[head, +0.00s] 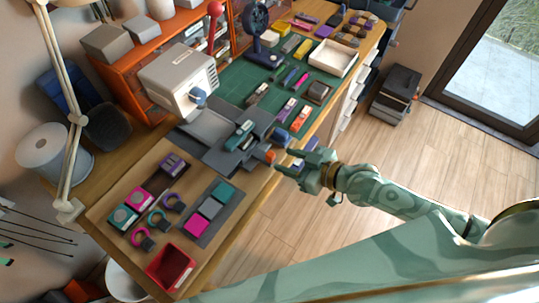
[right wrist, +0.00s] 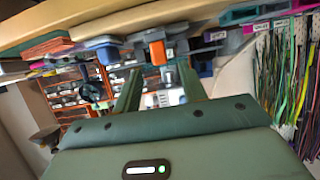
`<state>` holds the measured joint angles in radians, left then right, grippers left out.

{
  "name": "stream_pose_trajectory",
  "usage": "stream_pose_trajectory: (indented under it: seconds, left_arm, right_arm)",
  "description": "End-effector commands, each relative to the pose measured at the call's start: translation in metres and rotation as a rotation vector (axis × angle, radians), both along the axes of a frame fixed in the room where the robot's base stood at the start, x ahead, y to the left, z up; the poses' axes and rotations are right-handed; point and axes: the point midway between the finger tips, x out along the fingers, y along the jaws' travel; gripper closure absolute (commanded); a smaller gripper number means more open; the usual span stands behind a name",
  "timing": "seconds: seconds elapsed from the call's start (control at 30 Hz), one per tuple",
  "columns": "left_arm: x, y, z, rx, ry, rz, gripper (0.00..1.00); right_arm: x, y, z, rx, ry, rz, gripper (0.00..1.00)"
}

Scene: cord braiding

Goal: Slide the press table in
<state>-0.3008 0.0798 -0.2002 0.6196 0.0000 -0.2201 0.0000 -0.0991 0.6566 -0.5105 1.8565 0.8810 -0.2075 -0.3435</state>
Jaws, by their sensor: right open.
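The press (head: 178,78) is a pale grey box with a blue knob on its front, standing on the wooden workbench. Its grey press table (head: 207,129) extends from beneath it toward the bench's front edge, and a teal block (head: 240,134) sits on the dark grey part. An orange handle (head: 269,156) is at the table's front end; it also shows in the right wrist view (right wrist: 158,52). My right gripper (head: 288,163) is open at the bench edge, just in front of the orange handle. In the right wrist view the handle appears beyond and between the fingers, apparently not gripped.
A tan board with colored pads, purple and teal rings and a red tray (head: 170,268) lies left of the press table. A green mat (head: 240,90) with several tools lies behind. A white tray (head: 332,57) is at the far end. The floor in front is clear.

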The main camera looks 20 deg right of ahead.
Motion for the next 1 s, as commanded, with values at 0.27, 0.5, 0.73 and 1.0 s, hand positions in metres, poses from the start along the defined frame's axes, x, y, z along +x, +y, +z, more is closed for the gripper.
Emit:
stream_pose_trajectory:
  seconds: [0.27, 0.5, 0.73, 1.0]
  left_arm:
    - [-0.004, 0.000, -0.015, 0.000, 0.009, 0.000, 0.64]
    - [-0.004, 0.000, -0.017, 0.000, 0.010, 0.000, 0.64]
    - [-0.004, 0.000, -0.017, 0.000, 0.010, 0.000, 0.64]
    - [-0.004, 0.000, -0.017, 0.000, 0.010, 0.000, 0.64]
  right_arm:
    - [0.039, 0.030, -0.023, 0.000, 0.001, 0.000, 0.58]
    - [0.048, 0.038, -0.026, -0.001, 0.002, 0.001, 0.58]
    - [0.048, 0.038, -0.025, -0.002, 0.001, 0.000, 0.67]
    - [0.049, 0.038, -0.025, -0.001, 0.000, 0.000, 1.00]
